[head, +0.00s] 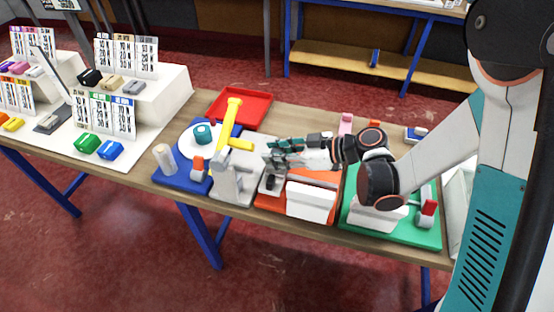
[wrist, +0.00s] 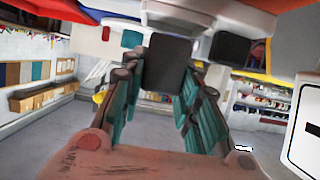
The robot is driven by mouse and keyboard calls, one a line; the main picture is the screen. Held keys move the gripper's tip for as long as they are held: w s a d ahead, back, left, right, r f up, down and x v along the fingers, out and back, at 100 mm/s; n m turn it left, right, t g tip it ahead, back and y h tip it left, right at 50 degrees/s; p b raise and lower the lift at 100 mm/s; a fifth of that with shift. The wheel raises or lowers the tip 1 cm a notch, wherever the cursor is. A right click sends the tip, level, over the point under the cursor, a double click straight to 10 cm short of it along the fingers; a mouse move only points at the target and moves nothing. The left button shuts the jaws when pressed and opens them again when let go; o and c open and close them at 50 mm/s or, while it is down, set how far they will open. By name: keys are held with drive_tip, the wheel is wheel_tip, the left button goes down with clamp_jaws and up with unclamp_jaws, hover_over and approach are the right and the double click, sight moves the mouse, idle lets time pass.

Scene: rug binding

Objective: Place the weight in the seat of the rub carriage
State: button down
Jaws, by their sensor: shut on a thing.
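My gripper (head: 275,156) reaches in from the right, low over the middle of the bench. In the wrist view its teal fingers (wrist: 164,80) stand on either side of a dark grey block (wrist: 167,66), which looks like the weight, and are shut on it. In the head view the fingers hide most of the held block. Below the fingertips, on the orange base (head: 266,203), is a small grey part with a black piece (head: 271,183). It may be the rub carriage, but its seat cannot be made out. I cannot tell whether the block touches it.
Left of my gripper stand a light grey stand (head: 232,185), a yellow arm (head: 228,125) and a blue base (head: 180,181) with a white disc. A red tray (head: 262,96) lies behind. A white box (head: 311,201) and a green base (head: 400,228) are on the right.

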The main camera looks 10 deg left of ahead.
drive_tip(key=shift+f, duration=0.8)
drive_tip(key=shift+f+b, duration=0.2)
drive_tip(key=shift+b, duration=0.15)
drive_tip(key=c, duration=1.5)
unclamp_jaws()
drive_tip(key=shift+r, duration=0.1)
drive_tip(key=shift+d+r+p, duration=0.15)
drive_tip(key=shift+r+p, duration=0.1)
drive_tip(key=shift+p, duration=0.1)
drive_tip(key=p+v, duration=0.2)
drive_tip(key=v, duration=0.9)
drive_tip(key=shift+d+p, duration=0.3)
drive_tip(key=shift+d, duration=0.05)
drive_tip(key=shift+r, duration=0.1)
